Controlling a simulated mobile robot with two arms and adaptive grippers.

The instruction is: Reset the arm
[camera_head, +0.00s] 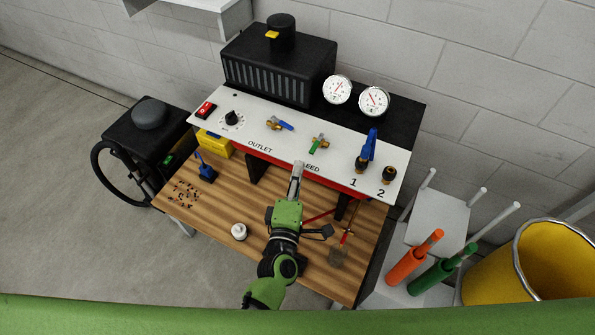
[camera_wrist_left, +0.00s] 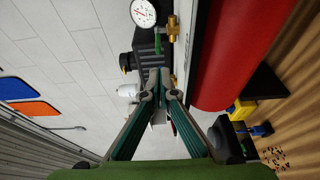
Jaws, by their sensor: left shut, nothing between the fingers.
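My left arm crosses the wooden bench in the head view. Its green-and-black left gripper (camera_head: 297,168) is at the front edge of the white control panel, over the start of the "BLEED" label. In the left wrist view the gripper's fingers (camera_wrist_left: 157,78) meet at the tips, with nothing between them. The green-handled valve (camera_head: 319,142) is just beyond the fingertips, apart from them; its brass body (camera_wrist_left: 174,33) shows in the left wrist view. The blue-handled outlet valve (camera_head: 280,124) is to its left. My right gripper is not in view.
The white panel (camera_head: 225,142) carries a red switch (camera_head: 206,109), a black knob (camera_head: 232,117) and fittings marked 1 and 2. A yellow bin (camera_head: 535,258) is right.

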